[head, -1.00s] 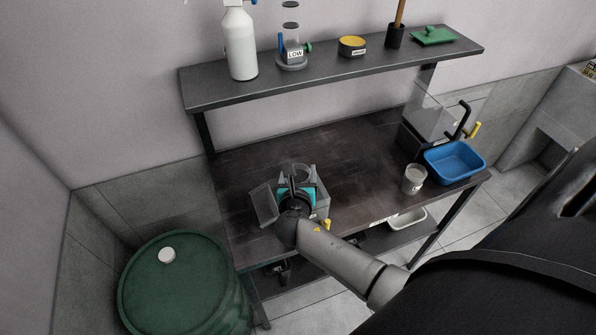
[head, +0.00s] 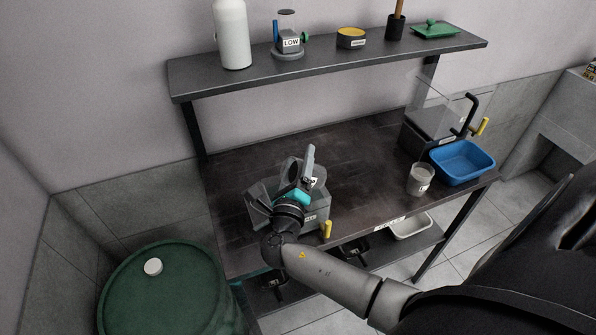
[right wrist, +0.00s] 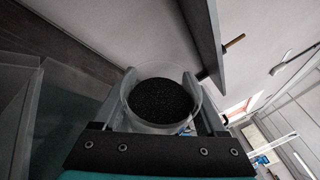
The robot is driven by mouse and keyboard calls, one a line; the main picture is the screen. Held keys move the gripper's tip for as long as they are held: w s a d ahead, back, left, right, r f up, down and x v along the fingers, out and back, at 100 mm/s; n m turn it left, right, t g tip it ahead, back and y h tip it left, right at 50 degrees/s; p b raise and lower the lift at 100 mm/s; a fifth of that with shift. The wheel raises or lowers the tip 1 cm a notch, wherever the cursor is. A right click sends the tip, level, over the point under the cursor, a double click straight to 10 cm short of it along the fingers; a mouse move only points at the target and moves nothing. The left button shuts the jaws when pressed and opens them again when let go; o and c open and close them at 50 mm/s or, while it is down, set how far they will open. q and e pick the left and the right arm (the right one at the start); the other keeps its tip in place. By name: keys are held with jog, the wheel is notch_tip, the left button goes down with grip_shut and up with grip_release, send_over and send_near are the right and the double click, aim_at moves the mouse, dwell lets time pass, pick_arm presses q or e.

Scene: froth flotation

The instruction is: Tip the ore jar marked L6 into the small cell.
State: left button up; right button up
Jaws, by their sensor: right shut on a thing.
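My right gripper (head: 300,172) is shut on a clear jar (head: 289,172) above the workbench, at the small grey cell. In the right wrist view the gripper (right wrist: 162,84) has a finger on each side of the jar (right wrist: 160,102), which holds dark granular ore. The jar looks tilted, and its marking is not readable. The small grey cell (head: 317,214) sits on the bench just behind and below my gripper, partly hidden by it. My left gripper is not in view.
A pale jar (head: 420,181) and a blue basin (head: 463,160) stand at the bench's right. A larger machine with a clear tank (head: 432,122) is behind them. A shelf (head: 330,68) overhangs the back. A green drum (head: 165,290) stands left. The bench middle is clear.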

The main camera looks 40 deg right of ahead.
aim_at(283, 168)
jog(key=shift+w+a+r+n+t+h+p, duration=0.1)
jog(key=shift+a+r+n+t+h+p, duration=0.2)
jog(key=shift+n+t+p, duration=0.35)
jog(key=shift+a+r+n+t, duration=0.25)
jog(key=shift+r+n, duration=0.1)
jog(key=shift+n, duration=0.7)
jog(key=n+t, duration=0.1)
jog(key=n, duration=0.1)
jog(key=a+r+n+t, duration=0.1)
jog(key=n, duration=0.1)
jog(key=n+t, duration=0.1)
jog(key=shift+w+a+r+n+p, duration=0.25)
jog(key=shift+n+p, duration=0.05)
jog(key=shift+n, duration=0.1)
jog(key=shift+w+a+r+n+t+y+p, duration=0.1)
jog(key=shift+a+r+n+t+y, duration=0.1)
jog(key=shift+n+t+y, duration=0.45)
jog(key=shift+s+a+r+n+t+y+p, duration=0.15)
jog(key=shift+n+t+y, duration=0.15)
jog(key=shift+n, duration=0.7)
jog(key=shift+w+a+r+n+t+y+p, duration=0.1)
jog(key=shift+w+a+n+t+y, duration=0.1)
jog(key=shift+n+t+y, duration=0.45)
jog(key=shift+f, duration=0.1)
